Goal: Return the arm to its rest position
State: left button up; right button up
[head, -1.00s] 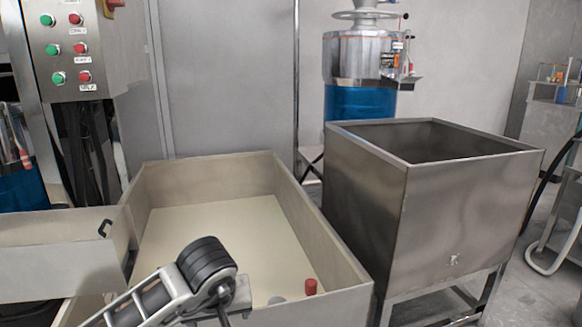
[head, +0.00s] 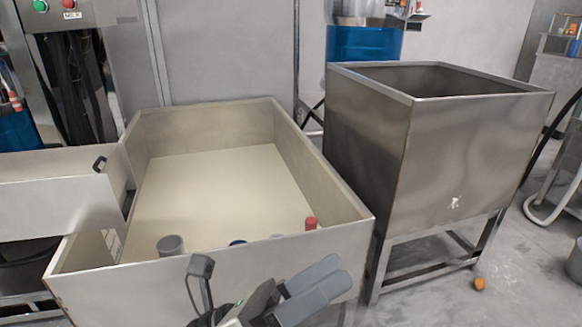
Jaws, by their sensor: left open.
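My left gripper (head: 336,273) is at the bottom centre of the head view, in front of the near wall of the big open bin (head: 345,222). Its two grey fingers lie close alongside each other, pointing up and right, slightly parted. I see nothing held between them. A dark wrist part (head: 200,266) with a cable stands just left of the fingers. The rest of the arm is cut off by the bottom edge. My right gripper is not in view.
Inside the bin's near side, a red-topped item (head: 310,223), a grey cylinder (head: 170,245) and a blue item (head: 238,242) show partly. A tall steel hopper (head: 455,150) stands at right. A small orange object (head: 479,283) lies on the open floor.

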pick_arm(q)
jog(key=w+a+f+n+t+y+b, duration=0.15)
jog(key=a+f+n+t+y, duration=0.35)
jog(key=n, duration=0.9)
jog(key=w+a+f+n+t+y+b, duration=0.1)
jog(key=w+a+f+n+t+y, duration=0.4)
jog(key=n, duration=0.8)
jog(key=s+a+f+n+g+y+b, duration=0.1)
jog(key=s+f+n+g+y, duration=0.35)
jog(key=s+f+n, duration=0.5)
jog(key=a+r+n+g+y+p, duration=0.1)
jog(key=r+p, duration=0.4)
jog(key=p, duration=0.7)
jog(key=a+r+n+g+y+p, duration=0.1)
jog(key=a+r+p, duration=0.4)
jog(key=p, duration=0.8)
jog(key=shift+r+n+y+p, duration=0.3)
jog(key=shift+r+n+y, duration=0.2)
jog(key=shift+y, duration=0.75)
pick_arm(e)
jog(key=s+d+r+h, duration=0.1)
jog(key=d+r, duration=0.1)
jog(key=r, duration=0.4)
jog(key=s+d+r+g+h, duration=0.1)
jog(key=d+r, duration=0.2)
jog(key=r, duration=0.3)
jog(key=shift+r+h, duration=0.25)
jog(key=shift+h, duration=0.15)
